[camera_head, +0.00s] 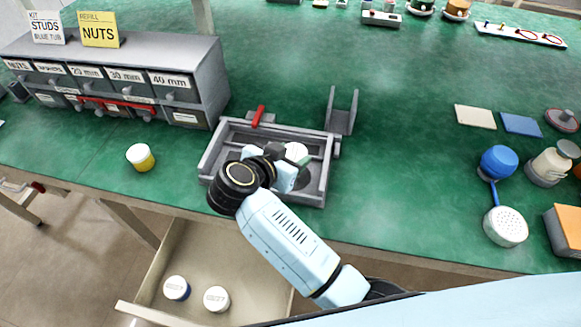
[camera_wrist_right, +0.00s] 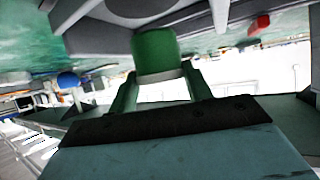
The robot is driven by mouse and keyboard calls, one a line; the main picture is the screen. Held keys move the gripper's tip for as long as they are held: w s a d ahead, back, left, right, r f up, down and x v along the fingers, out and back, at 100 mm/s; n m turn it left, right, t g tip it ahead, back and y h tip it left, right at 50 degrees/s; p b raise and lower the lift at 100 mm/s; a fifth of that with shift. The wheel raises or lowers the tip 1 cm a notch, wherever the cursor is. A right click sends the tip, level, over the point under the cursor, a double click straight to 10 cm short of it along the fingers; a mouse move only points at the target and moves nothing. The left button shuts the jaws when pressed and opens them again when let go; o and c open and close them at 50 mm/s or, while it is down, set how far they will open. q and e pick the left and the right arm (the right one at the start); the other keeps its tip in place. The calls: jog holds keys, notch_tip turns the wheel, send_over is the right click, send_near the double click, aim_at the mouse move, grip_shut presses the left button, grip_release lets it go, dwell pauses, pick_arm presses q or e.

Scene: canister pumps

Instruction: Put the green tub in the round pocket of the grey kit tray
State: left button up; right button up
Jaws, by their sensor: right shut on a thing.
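The green tub (camera_wrist_right: 155,52) is between the fingers of my right gripper (camera_wrist_right: 160,84) in the right wrist view, and the gripper is shut on it. In the head view my right gripper (camera_head: 287,168) is over the grey kit tray (camera_head: 331,180). A white round lid (camera_head: 297,152) shows at its fingertips; the tub's green side is hidden there. The tray's round pocket is partly covered by the gripper and arm. I cannot tell whether the tub touches the tray. My left gripper is not in view.
A grey drawer cabinet (camera_head: 200,62) stands left of the tray. A yellow tub (camera_head: 141,157) is on the green bench. An open drawer (camera_head: 240,253) below the edge holds two white-lidded tubs. A grey bracket (camera_head: 341,112) and red handle (camera_head: 258,115) stand at the tray's back.

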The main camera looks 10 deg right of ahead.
jog(key=shift+f, duration=0.35)
notch_tip(320, 180, down, 3)
jog(key=shift+f+b, duration=0.1)
jog(key=shift+b, duration=0.5)
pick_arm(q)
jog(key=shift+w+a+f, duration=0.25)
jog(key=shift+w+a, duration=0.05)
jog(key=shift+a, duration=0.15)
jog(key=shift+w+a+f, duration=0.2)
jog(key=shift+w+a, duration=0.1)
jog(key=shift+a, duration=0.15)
pick_arm(e)
jog(key=shift+f, duration=0.1)
jog(key=o, duration=1)
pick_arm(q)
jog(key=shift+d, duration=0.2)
pick_arm(e)
jog(key=p+v, duration=0.1)
jog(key=v, duration=0.6)
jog(key=shift+p, duration=0.3)
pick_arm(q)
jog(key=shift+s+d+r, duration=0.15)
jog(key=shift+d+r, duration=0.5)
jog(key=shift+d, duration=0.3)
pick_arm(e)
jog(key=shift+s+a+r, duration=0.15)
jog(key=shift+a+r, duration=0.05)
jog(key=shift+r, duration=0.05)
